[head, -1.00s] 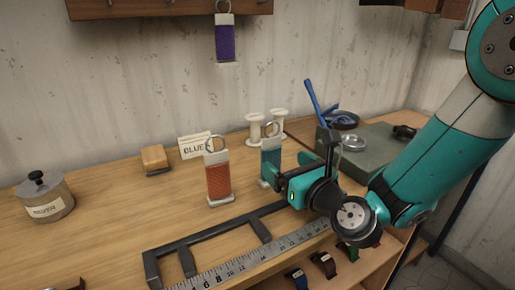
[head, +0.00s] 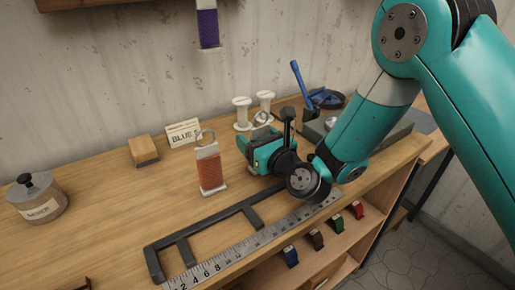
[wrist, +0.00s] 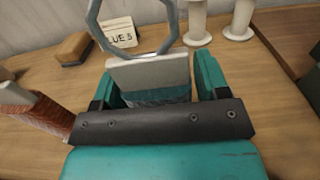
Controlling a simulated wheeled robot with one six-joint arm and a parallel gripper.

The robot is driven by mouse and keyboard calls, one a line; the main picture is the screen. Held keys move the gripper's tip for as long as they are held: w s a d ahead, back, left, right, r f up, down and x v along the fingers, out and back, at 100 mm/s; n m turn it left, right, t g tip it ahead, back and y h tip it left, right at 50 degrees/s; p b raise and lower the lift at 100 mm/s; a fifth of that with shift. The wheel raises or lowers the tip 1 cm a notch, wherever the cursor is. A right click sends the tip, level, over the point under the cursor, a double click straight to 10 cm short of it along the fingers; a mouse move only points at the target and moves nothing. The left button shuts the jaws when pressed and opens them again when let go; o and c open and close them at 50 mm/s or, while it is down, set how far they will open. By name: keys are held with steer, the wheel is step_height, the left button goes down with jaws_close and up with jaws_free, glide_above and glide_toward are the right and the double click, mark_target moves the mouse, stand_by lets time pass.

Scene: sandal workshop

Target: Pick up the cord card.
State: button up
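A cord card with teal cord and a pale top stands in the wrist view (wrist: 150,75), its metal ring above it. It sits between the two teal fingers of my gripper (wrist: 152,88), with its lower part hidden by the gripper. Its sides are close to both fingers, but I cannot tell whether they press on it. In the head view my gripper (head: 257,146) covers most of this card; its ring (head: 262,117) shows above. An orange cord card (head: 209,167) stands upright on the bench to the left, and a purple one (head: 208,27) hangs on the wall.
A sign reading BLUE (head: 184,134) and a wooden block (head: 144,150) stand behind. White spools (head: 241,113) are close behind the gripper. A black frame (head: 205,232) and a ruler (head: 240,245) lie in front. A silver tin (head: 38,200) stands at left.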

steer(key=c, duration=0.6)
steer(key=shift+c, duration=0.2)
step_height(320, 180, up, 20)
steer(key=p, duration=1.9)
